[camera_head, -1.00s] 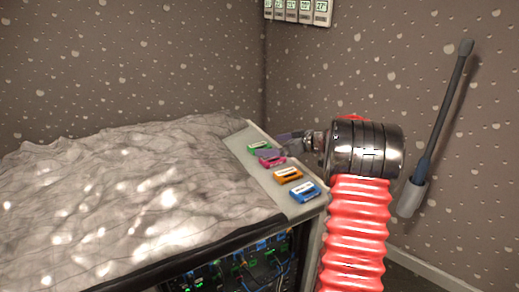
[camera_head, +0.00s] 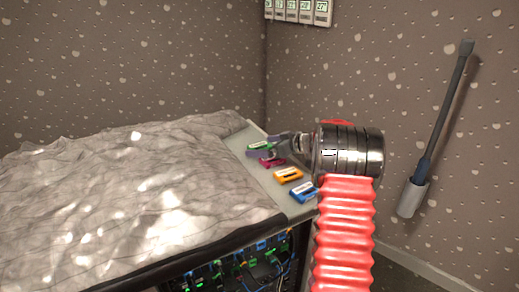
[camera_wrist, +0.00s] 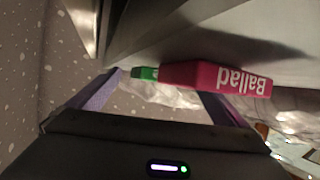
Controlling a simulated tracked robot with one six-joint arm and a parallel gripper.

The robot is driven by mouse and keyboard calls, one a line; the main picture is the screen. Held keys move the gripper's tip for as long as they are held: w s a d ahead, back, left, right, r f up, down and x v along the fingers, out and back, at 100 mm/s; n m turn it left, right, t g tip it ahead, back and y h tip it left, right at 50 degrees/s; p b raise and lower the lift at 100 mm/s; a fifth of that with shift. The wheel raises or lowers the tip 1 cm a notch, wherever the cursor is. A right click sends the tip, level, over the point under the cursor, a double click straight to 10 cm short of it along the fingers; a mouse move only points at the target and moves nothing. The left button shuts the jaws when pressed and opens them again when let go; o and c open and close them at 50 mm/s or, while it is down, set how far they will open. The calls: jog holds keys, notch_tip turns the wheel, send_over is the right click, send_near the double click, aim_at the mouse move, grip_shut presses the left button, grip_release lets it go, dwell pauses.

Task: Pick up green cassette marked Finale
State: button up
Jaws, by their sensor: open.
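The green cassette (camera_head: 259,146) lies at the far end of a row on the grey panel strip; its label is too small to read. My gripper (camera_head: 262,149) is open, reaching in from the right, its fingers near the green and pink cassettes. In the wrist view the green cassette (camera_wrist: 144,72) shows as a small end between my open fingers (camera_wrist: 160,86), farther off than the pink cassette. The pink cassette (camera_wrist: 215,78), marked Ballad, is nearer and spans toward the right finger. I cannot tell whether a finger touches it.
The pink cassette (camera_head: 271,162) is partly hidden by my gripper. An orange cassette (camera_head: 288,175) and a blue cassette (camera_head: 304,192) lie nearer in the row. A crumpled grey cover (camera_head: 120,190) spreads to the left. A long-handled tool (camera_head: 436,130) is at the right wall.

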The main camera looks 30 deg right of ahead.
jog(key=c, duration=1.1)
